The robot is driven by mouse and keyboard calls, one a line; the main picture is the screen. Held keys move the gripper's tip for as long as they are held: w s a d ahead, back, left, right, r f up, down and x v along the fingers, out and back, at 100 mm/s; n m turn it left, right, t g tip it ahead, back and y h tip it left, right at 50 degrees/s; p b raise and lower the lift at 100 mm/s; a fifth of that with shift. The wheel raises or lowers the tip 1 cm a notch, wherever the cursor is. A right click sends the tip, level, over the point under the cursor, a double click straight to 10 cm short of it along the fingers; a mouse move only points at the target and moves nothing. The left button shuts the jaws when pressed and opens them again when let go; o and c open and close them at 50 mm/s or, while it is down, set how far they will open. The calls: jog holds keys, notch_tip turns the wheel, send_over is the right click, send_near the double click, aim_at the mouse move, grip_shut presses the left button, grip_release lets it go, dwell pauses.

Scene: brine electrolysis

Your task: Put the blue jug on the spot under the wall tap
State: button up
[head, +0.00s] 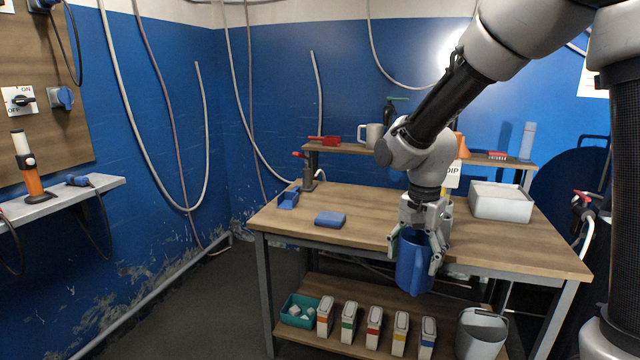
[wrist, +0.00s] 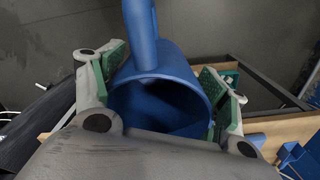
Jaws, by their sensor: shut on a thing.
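The blue jug (head: 412,264) is held upright by my gripper (head: 418,252) just in front of the table's front edge, in the head view. In the wrist view the jug (wrist: 168,62) sits between the two green-padded fingers (wrist: 165,95), its open mouth facing the camera and its handle at the top. My gripper is shut on its sides. A tap with a red handle (head: 581,198) and a pale hose shows at the right edge of the head view. The spot under it is not clearly visible, partly hidden by my arm.
The wooden table (head: 375,215) carries a blue sponge (head: 330,219), a small blue tray (head: 288,199) and a white tub (head: 500,203). A lower shelf (head: 330,338) holds several cartons, a teal bin (head: 299,311) and a grey bucket (head: 481,335). Open floor (head: 190,310) lies at left.

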jog(key=shift+w+f+n, duration=0.15)
jog(key=shift+w+n, duration=0.15)
jog(key=shift+w, duration=0.1)
jog(key=w+n, duration=0.1)
jog(key=w+a+n, duration=0.1)
jog(key=n, duration=0.1)
jog(key=w+d+f+n, duration=0.2)
jog(key=w+d+f, duration=0.1)
jog(key=d+f, duration=0.2)
jog(key=w+d+f+n, duration=0.2)
jog(key=w+d+f, duration=0.1)
jog(key=f, duration=0.6)
jog(key=shift+d+f+n, duration=0.3)
jog(key=shift+d+f, duration=0.05)
jog(key=shift+d, duration=0.5)
jog(key=shift+w, duration=0.1)
